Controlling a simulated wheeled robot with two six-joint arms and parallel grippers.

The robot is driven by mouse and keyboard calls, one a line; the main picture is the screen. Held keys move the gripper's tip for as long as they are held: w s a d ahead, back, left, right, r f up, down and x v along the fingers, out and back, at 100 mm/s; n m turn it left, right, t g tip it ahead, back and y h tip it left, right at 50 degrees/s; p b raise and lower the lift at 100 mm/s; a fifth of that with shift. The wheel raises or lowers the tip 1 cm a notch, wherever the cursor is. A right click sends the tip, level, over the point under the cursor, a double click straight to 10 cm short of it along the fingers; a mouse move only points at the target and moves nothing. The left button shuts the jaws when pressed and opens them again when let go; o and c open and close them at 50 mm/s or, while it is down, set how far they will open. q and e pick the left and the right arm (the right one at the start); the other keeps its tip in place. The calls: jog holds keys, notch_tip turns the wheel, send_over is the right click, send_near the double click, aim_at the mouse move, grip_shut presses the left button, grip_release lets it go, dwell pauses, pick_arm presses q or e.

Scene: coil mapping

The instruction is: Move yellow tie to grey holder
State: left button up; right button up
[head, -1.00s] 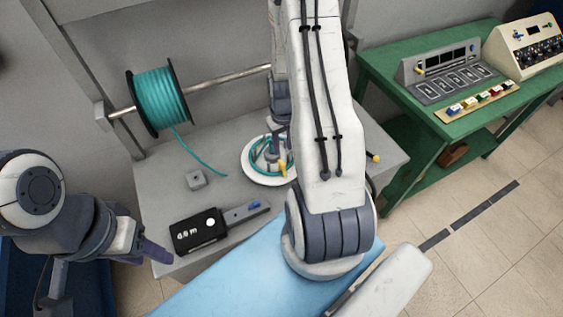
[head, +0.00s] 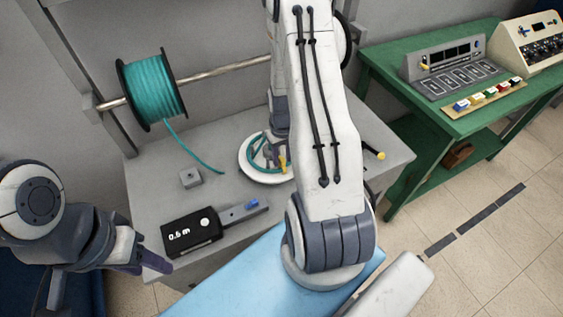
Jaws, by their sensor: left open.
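A small yellow piece (head: 283,163), perhaps the yellow tie, stands at the right side of a teal cable coil (head: 258,158) on a white round plate (head: 246,166). A grey slotted panel unit (head: 455,80) behind that strip may be the grey holder. My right gripper (head: 272,154) is over the coil, largely hidden by my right arm; its jaws are unclear. My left gripper (head: 140,264) is open and empty, at the lower left, off the bench's front edge.
A teal cable spool (head: 152,88) hangs on a metal rod (head: 222,69). A cream control box (head: 527,50) stands on the green table (head: 400,95).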

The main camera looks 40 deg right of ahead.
aim_at(282, 159)
grip_shut()
jog(key=shift+r, duration=0.2)
jog(key=shift+r+p, duration=0.35)
jog(key=shift+p, duration=0.1)
jog(key=shift+r+p, duration=0.3)
jog(key=shift+r, duration=0.1)
jog(key=shift+r+p, duration=1.5)
jog(key=shift+r, duration=0.3)
jog(key=shift+f, duration=0.1)
